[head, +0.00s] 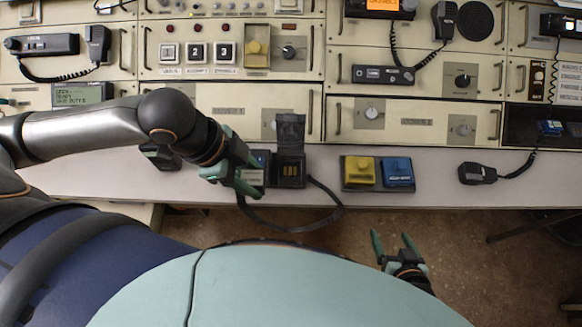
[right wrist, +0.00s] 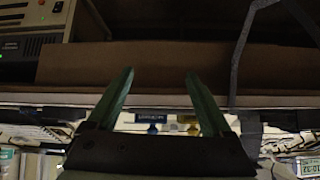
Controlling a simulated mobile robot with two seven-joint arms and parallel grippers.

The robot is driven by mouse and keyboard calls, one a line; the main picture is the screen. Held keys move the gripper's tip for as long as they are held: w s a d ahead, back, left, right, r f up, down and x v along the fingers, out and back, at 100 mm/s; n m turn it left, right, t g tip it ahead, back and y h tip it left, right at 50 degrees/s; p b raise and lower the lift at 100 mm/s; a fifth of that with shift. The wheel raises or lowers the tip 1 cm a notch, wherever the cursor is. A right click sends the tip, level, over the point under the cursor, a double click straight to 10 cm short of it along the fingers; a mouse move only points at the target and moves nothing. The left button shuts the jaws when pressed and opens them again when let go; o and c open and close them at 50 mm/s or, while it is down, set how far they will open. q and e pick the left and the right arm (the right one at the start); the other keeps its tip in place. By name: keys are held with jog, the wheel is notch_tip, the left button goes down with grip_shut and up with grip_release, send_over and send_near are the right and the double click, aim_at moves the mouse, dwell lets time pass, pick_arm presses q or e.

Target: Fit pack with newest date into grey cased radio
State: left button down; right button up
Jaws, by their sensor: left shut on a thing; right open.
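My left gripper (head: 240,178) is shut on a small block with a pale label (head: 252,178), just above the desk front; I take it for a pack, its date unreadable. A dark blue part (head: 262,157) shows behind it; I cannot tell whether it belongs to the block. Just right stands a dark device (head: 291,171) with its lid (head: 290,130) raised and yellow contacts in its open bay. It may be the radio; its case colour is unclear. My right gripper (head: 398,244) is open and empty below the desk edge; its fingers also show in the right wrist view (right wrist: 163,92).
A yellow unit (head: 360,170) and a blue unit (head: 398,171) sit right of the device. A black cable (head: 285,229) loops over the desk edge. A hand microphone (head: 477,173) lies farther right. Bare desk (head: 435,175) lies between. Console panels rise behind.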

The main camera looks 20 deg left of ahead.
pick_arm(q)
jog(key=b, duration=0.2)
jog(key=w+f+b, duration=0.1)
jog(key=b, duration=0.1)
jog(key=shift+w+d+f, duration=0.15)
jog(key=shift+d+f, duration=0.05)
jog(key=shift+d, duration=0.1)
jog(key=w+d+f, duration=0.1)
jog(key=w+f, duration=0.1)
jog(key=w+d+f, duration=0.1)
jog(key=w+f, duration=0.1)
jog(key=w, duration=0.1)
jog(key=w+d+f+b, duration=0.1)
jog(key=w+f, duration=0.1)
jog(key=w, duration=0.1)
jog(key=shift+w+d+f, duration=0.1)
jog(key=shift+w+f, duration=0.15)
jog(key=shift+f, duration=0.1)
jog(key=f+b, duration=0.1)
jog(key=f, duration=0.2)
jog(key=shift+w, duration=0.2)
jog(key=shift+f, duration=0.3)
jog(key=shift+s, duration=0.15)
